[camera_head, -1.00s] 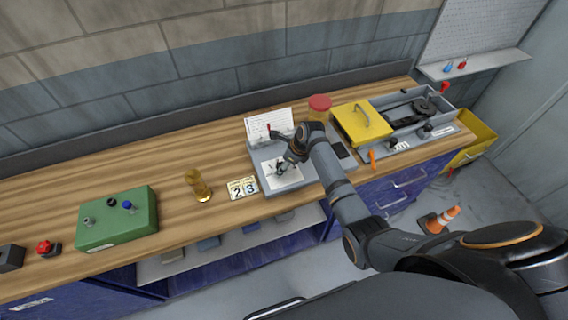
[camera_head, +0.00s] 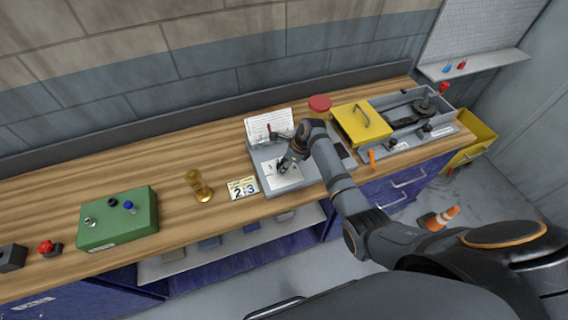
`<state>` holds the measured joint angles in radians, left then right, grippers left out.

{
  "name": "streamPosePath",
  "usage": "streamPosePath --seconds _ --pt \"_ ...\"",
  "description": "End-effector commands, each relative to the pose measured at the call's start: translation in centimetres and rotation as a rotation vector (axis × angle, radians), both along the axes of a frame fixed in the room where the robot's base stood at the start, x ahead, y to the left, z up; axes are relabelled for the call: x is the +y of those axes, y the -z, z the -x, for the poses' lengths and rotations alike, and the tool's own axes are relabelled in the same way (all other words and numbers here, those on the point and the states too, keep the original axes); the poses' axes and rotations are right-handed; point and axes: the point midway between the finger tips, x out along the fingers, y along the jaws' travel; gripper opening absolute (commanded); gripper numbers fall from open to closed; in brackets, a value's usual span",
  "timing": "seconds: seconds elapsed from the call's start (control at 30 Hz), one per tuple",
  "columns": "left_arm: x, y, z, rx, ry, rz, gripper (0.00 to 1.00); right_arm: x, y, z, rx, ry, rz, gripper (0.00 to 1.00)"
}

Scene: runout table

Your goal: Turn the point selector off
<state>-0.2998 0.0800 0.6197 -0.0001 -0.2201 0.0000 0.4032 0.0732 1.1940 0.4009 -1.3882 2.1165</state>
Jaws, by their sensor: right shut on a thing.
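A grey panel box (camera_head: 309,177) with a white plate (camera_head: 289,180) stands on the wooden table near the middle. My right gripper (camera_head: 284,167) reaches down over the white plate from the right. It is shut on a small part there, which I take to be the point selector. The fingers and wrist hide most of that part, so its setting cannot be read. My left gripper is not in view.
A number card (camera_head: 242,188) and an amber glass (camera_head: 200,188) stand left of the box. A green control box (camera_head: 120,220) is further left. A red-lidded jar (camera_head: 320,103), yellow cover (camera_head: 362,124) and grey tray (camera_head: 440,101) stand at the right.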

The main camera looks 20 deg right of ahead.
Motion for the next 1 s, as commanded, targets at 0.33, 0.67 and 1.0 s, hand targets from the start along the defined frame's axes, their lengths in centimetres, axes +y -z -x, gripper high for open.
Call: streamPosePath --seconds 0.33,0.67,1.0 --pt "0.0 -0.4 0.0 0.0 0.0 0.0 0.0 -0.2 0.0 -0.3 0.0 -0.312 -0.001 0.09" --pt "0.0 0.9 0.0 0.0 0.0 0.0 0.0 -0.2 0.2 -0.6 0.0 -0.627 0.0 0.09" --pt "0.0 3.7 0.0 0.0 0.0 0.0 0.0 0.0 0.4 -0.8 -0.001 -0.95 -0.001 0.09"
